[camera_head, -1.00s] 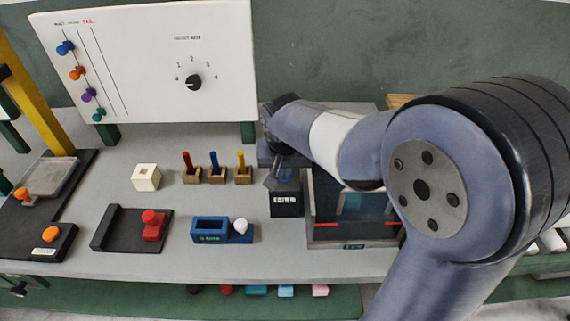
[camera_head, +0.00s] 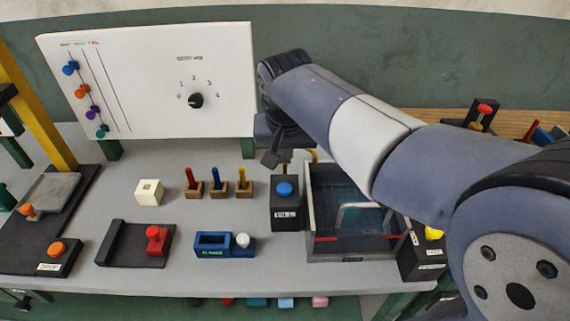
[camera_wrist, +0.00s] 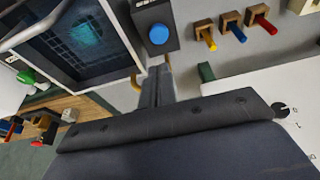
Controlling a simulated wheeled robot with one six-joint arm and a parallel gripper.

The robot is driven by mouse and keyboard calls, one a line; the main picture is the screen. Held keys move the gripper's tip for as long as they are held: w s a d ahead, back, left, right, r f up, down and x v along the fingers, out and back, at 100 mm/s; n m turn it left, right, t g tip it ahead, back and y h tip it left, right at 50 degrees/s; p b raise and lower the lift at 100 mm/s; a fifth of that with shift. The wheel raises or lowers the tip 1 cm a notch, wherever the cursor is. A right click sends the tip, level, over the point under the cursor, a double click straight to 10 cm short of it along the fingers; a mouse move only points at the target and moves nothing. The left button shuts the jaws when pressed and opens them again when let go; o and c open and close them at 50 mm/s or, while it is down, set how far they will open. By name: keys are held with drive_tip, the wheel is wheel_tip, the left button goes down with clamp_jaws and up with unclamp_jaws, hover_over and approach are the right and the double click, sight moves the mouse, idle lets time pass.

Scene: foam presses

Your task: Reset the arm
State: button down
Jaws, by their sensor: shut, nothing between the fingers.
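My arm reaches in from the right in the head view and bends over the back of the bench. My gripper (camera_head: 272,158) hangs behind the black box with the blue button (camera_head: 285,189), apart from it. In the wrist view my gripper's fingers (camera_wrist: 157,86) are together with nothing between them. The blue button (camera_wrist: 158,34) also shows there, just beyond the fingertips. The open-topped press chamber (camera_head: 309,225) stands right of the button box, partly hidden by my arm.
Three coloured pegs in wooden holders, such as the blue peg (camera_head: 214,176), stand left of the gripper. A white board with a dial (camera_head: 196,100) stands behind them. A cream block (camera_head: 150,192), a red-handled slide (camera_head: 155,240) and a blue holder (camera_head: 211,244) occupy the front bench.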

drive_tip(key=shift+s+r, duration=0.1)
drive_tip(key=shift+r, duration=0.2)
hover_over(284, 193)
wheel_tip(284, 193, down, 8)
drive_tip(key=shift+d+r, duration=0.15)
drive_tip(key=shift+r, duration=0.1)
drive_tip(key=shift+a+b, duration=0.2)
drive_tip(key=shift+b, duration=0.3)
drive_tip(key=shift+r+b, duration=0.1)
drive_tip(key=shift+b, duration=0.35)
drive_tip(key=v, duration=0.8)
drive_tip(key=shift+w+d+r, duration=0.15)
drive_tip(key=shift+w+r, duration=0.05)
drive_tip(key=shift+w, duration=0.05)
